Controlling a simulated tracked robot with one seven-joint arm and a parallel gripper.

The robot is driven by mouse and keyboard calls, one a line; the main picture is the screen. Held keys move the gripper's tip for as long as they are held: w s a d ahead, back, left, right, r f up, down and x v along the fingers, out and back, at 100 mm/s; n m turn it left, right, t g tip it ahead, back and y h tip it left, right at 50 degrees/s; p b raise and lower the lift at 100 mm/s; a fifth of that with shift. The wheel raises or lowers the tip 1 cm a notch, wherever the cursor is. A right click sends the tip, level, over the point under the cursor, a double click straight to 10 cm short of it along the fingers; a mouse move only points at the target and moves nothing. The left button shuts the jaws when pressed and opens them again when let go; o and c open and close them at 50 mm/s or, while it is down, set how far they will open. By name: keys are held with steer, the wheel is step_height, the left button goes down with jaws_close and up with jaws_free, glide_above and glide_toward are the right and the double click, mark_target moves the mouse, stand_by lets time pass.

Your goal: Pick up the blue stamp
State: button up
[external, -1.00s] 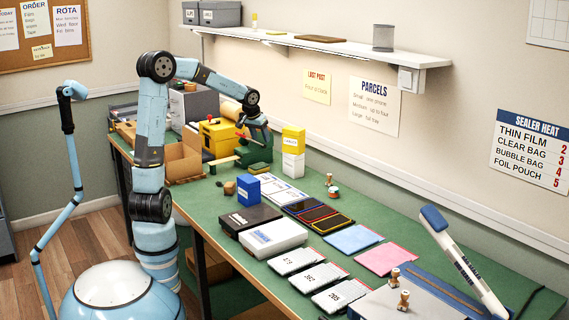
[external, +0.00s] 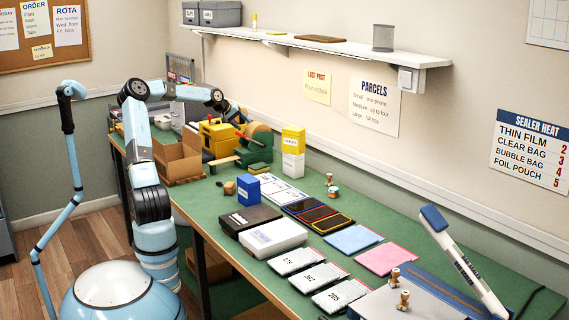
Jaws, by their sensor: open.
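I cannot make out for certain which stamp is the blue one. Two small wooden-handled stamps (external: 395,278) (external: 403,300) stand at the front right, on or beside the grey-blue sealer. Another small knobbed piece (external: 329,180) stands at the back of the green bench, next to a small teal-and-red piece (external: 333,191). My gripper (external: 243,118) is at the far end of the bench, above the yellow and green machines and well apart from these pieces. It is open; its fingertips are small and partly lost against the machines.
A blue box (external: 246,190), black and white boxes (external: 273,238), phones (external: 325,219), pink and blue mats (external: 387,258) and numbered grey pouches (external: 318,277) fill the bench. The shelf (external: 330,45) overhangs the bench. The sealer's lever (external: 462,260) rises at right.

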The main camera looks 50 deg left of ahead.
steer(key=s+a+n, duration=0.1)
steer(key=a, duration=0.3)
steer(key=s+a+n+t, duration=0.1)
steer(key=s+a, duration=0.1)
steer(key=a, duration=0.3)
steer(key=s+a+n+t, duration=0.1)
steer(key=s+a, duration=0.1)
steer(key=a, duration=0.3)
steer(key=shift+s+r+n+y, duration=0.1)
steer(key=shift+r+n+y, duration=0.2)
steer(key=shift+y, duration=0.1)
steer(key=s+a+f+n+t+y, duration=0.1)
steer(key=s+a+f+n+t, duration=0.1)
steer(key=s+a+n, duration=0.7)
steer(key=s+a+f+n, duration=0.1)
steer(key=s+f+n, duration=0.25)
steer(key=s, duration=0.45)
steer(key=s+a+f+n, duration=0.2)
steer(key=s+f+n, duration=0.15)
steer(key=s, duration=0.45)
steer(key=s+a+f+n, duration=0.1)
steer(key=s+f+n, duration=0.1)
steer(key=s+n, duration=0.45)
steer(key=shift+m+g+h, duration=0.4)
steer(key=shift+m, duration=0.35)
steer(key=x, duration=1.2)
steer(key=shift+f, duration=0.55)
steer(key=shift+c, duration=0.3)
steer(key=c, duration=1)
